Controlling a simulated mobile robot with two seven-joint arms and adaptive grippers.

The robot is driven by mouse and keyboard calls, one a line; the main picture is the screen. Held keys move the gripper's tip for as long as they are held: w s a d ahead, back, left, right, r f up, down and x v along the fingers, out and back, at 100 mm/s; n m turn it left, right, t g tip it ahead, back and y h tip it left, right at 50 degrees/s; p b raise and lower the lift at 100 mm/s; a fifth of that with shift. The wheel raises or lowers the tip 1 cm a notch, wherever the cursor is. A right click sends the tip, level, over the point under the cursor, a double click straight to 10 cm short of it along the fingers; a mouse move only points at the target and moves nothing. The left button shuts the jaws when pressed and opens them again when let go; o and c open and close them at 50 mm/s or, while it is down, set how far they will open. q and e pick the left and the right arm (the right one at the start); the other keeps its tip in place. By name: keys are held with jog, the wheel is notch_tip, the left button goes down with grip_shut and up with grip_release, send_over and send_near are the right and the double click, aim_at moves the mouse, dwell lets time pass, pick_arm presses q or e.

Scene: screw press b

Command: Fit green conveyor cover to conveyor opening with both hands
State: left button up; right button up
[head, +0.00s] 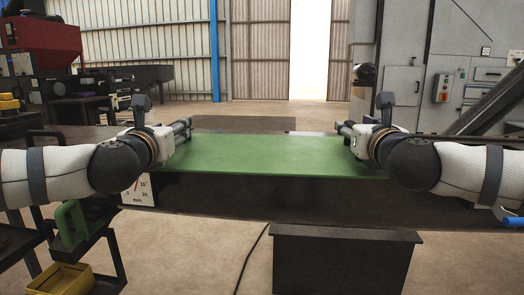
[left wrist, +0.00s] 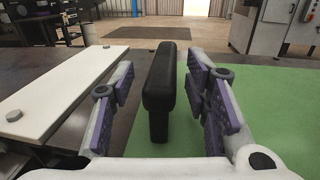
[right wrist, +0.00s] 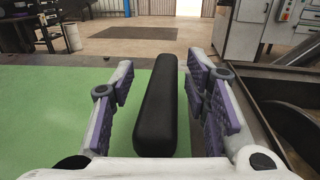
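The green conveyor cover (head: 265,155) lies flat across the dark conveyor (head: 250,198) between my two grippers. It has a black bar handle near each side: the left handle (left wrist: 158,85) and the right handle (right wrist: 157,105). My left gripper (head: 186,128) is open, with a finger on each side of the left handle and a visible gap on both sides. My right gripper (head: 344,128) is open around the right handle in the same way, also with gaps. The conveyor opening is not visible; I cannot tell how the cover sits against it.
A white plate with bolts (left wrist: 60,88) lies left of the cover. A dark box-like block (head: 345,262) stands in front of the conveyor. A yellow bin (head: 62,280) is at lower left. Grey machine cabinets (head: 405,70) stand at back right.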

pick_arm(q)
grip_shut()
pick_arm(e)
grip_shut()
pick_arm(q)
jog(key=shift+r, duration=0.2)
pick_arm(e)
jog(key=shift+a+r, duration=0.1)
jog(key=shift+r, duration=0.05)
